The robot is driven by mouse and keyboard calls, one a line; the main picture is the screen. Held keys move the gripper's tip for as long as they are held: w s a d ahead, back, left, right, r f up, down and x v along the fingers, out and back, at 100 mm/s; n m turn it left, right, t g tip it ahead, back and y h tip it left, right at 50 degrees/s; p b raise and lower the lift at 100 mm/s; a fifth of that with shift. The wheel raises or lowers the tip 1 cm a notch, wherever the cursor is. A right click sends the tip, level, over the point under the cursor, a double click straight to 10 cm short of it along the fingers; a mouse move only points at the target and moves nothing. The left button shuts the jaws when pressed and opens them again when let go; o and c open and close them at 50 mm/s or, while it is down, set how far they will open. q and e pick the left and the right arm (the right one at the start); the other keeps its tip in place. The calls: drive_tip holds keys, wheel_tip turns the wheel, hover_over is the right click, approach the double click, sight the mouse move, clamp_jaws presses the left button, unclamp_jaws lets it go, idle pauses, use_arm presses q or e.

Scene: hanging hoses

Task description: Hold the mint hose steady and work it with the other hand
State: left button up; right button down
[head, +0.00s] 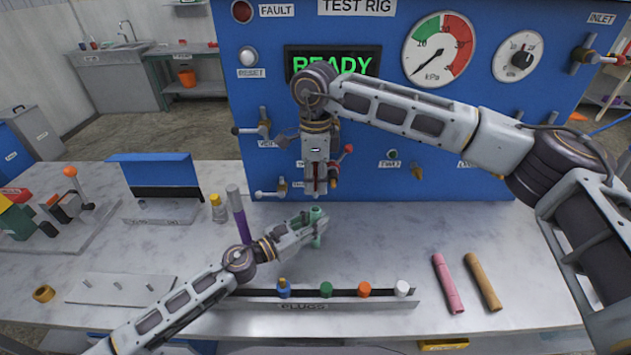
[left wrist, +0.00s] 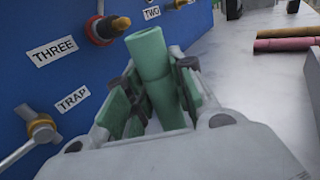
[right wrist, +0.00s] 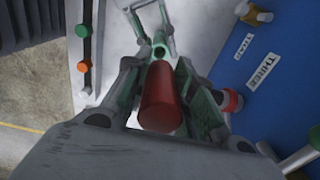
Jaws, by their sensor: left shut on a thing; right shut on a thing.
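The mint hose (head: 316,213) is a short green tube, upright above the bench. My left gripper (head: 314,232) is shut around it; in the left wrist view the hose (left wrist: 152,68) stands between the fingers with its open top end clear. My right gripper (head: 319,190) points down above the hose and is shut on a red cylinder (right wrist: 161,98), which looks like a plug. In the right wrist view the mint hose (right wrist: 159,51) shows just beyond the red cylinder, roughly in line with it. I cannot tell whether the two touch.
The blue test rig (head: 440,140) with protruding ports and valves stands close behind both grippers. A plug rack (head: 330,301) with blue, green, orange and white plugs lies in front. Pink (head: 446,283) and brown (head: 482,281) hoses lie right.

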drive_tip(key=shift+r, duration=1.15)
use_arm(q)
drive_tip(key=o, duration=1.1)
drive_tip(key=shift+s+a, duration=0.15)
drive_tip(key=v, duration=1.1)
drive_tip(key=shift+s+a, duration=0.2)
drive_tip(key=shift+a, duration=0.05)
drive_tip(key=shift+r, duration=0.1)
use_arm(e)
drive_tip(key=shift+r, duration=0.15)
idle(0.3)
